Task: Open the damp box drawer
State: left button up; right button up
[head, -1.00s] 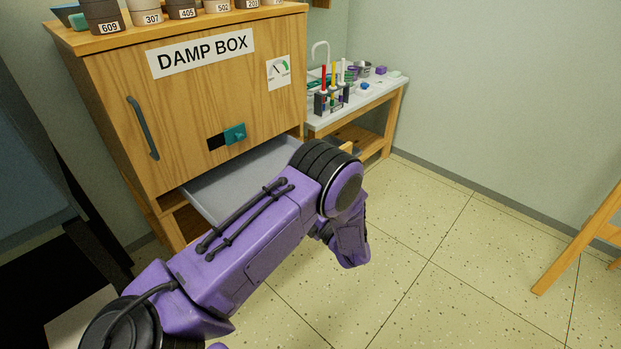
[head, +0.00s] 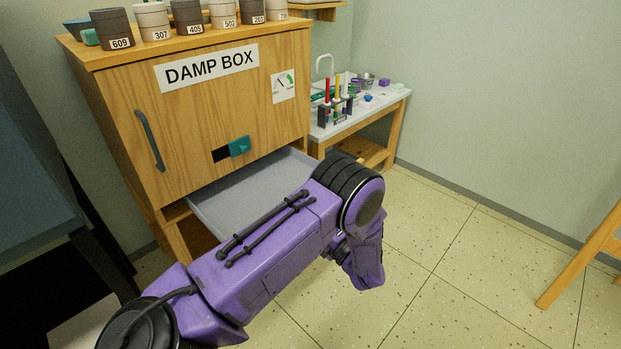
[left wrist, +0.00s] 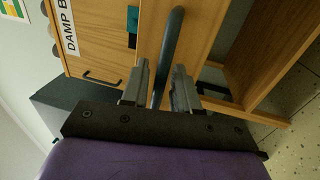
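The damp box (head: 185,130) is a wooden cabinet with a "DAMP BOX" label. Below its door, the drawer (head: 245,195) is pulled out; its pale grey inside shows and looks empty where visible. My left arm hides its front and handle in the head view. In the head view my left gripper is hidden behind my arm. My right gripper is in neither view.
Numbered pots (head: 187,17) stand on the cabinet top. The door has a dark handle (head: 149,140) and a teal latch (head: 239,147). A side table (head: 365,113) with art tools stands right of the cabinet. A wooden leg (head: 585,250) stands far right; open floor (head: 455,240) lies between.

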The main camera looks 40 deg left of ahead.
pick_arm(q)
jog(key=d+f, duration=0.2)
jog(key=d, duration=0.8)
jog(key=shift+d, duration=0.2)
